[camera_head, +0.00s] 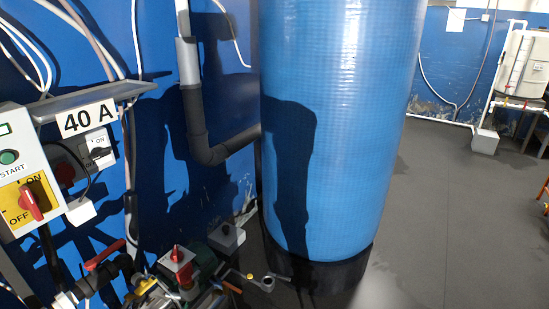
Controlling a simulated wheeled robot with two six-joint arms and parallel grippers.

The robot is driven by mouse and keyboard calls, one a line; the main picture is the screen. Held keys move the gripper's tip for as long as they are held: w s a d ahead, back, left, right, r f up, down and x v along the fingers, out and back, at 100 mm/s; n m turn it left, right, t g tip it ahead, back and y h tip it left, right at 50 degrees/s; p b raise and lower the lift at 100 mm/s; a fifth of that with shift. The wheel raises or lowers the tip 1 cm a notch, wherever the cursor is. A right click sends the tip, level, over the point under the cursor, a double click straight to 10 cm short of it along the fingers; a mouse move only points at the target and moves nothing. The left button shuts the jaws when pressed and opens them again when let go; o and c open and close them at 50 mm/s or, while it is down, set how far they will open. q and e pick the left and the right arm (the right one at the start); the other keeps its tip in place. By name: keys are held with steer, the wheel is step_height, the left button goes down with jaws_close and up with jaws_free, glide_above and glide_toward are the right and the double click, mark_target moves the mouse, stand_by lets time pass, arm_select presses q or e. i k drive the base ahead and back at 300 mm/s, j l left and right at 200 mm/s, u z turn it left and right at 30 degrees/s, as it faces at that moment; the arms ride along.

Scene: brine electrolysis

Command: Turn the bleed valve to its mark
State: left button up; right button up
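Several valve-like parts sit at the lower left. A red lever handle (104,255) lies on dark pipework. A yellow handle (145,286) is beside it at the bottom edge. A small grey box with a red knob (177,256) stands to their right. A small grey fitting (268,282) with a yellow part near it is on the floor side by the tank. I cannot tell which of these is the bleed valve, and no mark can be made out. Neither of my grippers shows in the head view.
A large blue tank (345,120) on a black base fills the middle. Grey floor (450,220) is clear at right.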

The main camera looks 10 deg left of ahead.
mark_target(145, 284)
steer(key=u, duration=1.25)
